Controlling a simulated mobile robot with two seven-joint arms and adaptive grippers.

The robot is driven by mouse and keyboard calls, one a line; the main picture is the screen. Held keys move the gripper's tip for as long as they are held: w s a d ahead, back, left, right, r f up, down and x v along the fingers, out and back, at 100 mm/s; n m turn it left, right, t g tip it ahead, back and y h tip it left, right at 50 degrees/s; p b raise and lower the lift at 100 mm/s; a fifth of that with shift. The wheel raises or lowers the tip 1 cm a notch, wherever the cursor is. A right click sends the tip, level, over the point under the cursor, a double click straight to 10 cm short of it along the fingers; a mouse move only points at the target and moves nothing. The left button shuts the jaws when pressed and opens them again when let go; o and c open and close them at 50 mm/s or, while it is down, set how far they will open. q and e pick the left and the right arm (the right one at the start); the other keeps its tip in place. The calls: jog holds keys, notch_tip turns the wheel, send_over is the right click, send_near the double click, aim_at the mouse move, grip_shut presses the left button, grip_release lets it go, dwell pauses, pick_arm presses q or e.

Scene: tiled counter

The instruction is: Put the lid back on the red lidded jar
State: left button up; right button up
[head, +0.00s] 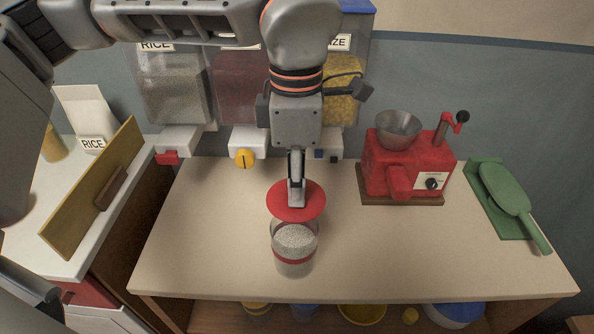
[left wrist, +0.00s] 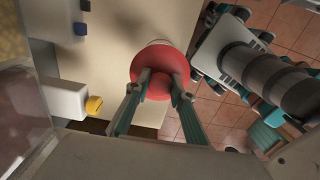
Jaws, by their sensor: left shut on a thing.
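The red lid (head: 285,206) is a flat round disc, and my left gripper (head: 296,200) is shut on it from above. The red lidded jar (head: 294,266) is clear with a red band and pale grains inside, and stands upright on the counter. In the head view the lid overlaps the far part of the jar's mouth, with the grains visible below the lid's near edge. The lid also shows between the fingers in the left wrist view (left wrist: 158,62), with the jar mostly hidden behind it.
A red mill (head: 385,165) with a metal bowl stands at the back right, and a green scoop (head: 505,190) lies on the far right. Dispensers with knobs, one yellow (head: 243,158), line the back wall. The counter (head: 200,240) is clear around the jar.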

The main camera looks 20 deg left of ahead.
pick_arm(q)
jog(key=shift+s+a, duration=0.1)
jog(key=shift+a, duration=0.05)
jog(key=shift+f, duration=0.15)
jog(key=shift+f+b, duration=0.8)
jog(key=shift+f, duration=0.65)
notch_tip(320, 180, down, 3)
jog(key=shift+f+b, duration=0.15)
jog(key=shift+b, duration=0.9)
pick_arm(e)
jog(key=shift+w+d+f, duration=0.2)
jog(key=shift+w+f, duration=0.05)
jog(key=shift+f, duration=0.3)
jog(key=shift+w+d+f, duration=0.15)
jog(key=shift+w+f, duration=0.05)
jog(key=shift+f, duration=0.35)
jog(key=shift+s+f, duration=0.1)
jog(key=shift+s, duration=0.05)
jog(key=shift+s+a+f, duration=0.1)
jog(key=shift+s+f, duration=0.1)
jog(key=shift+s, duration=0.05)
